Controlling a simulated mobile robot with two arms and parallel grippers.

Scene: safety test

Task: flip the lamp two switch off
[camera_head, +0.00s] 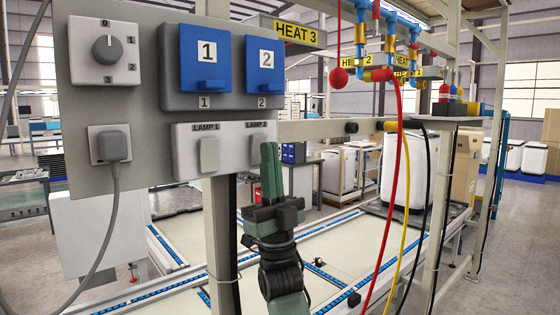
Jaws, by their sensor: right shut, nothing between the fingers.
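The lamp two switch (258,146) is a pale rocker under the label LAMP 2, on the right half of a white switch plate (231,168). My right gripper (269,150) is shut and empty, its green fingers pointing up just at the right edge of that switch and overlapping part of it. I cannot tell whether the fingertips touch it. The lamp one switch (209,155) is a similar rocker to the left under LAMP 1. The tilt of the lamp two rocker is too small to read. My left gripper is out of view.
Above the plate are two blue covered sockets, one (205,60) and two (266,68). A rotary knob (107,48) and a plugged-in grey plug (114,146) sit at the left of the panel. A red hose (396,170) and a yellow hose (402,210) hang at the right.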

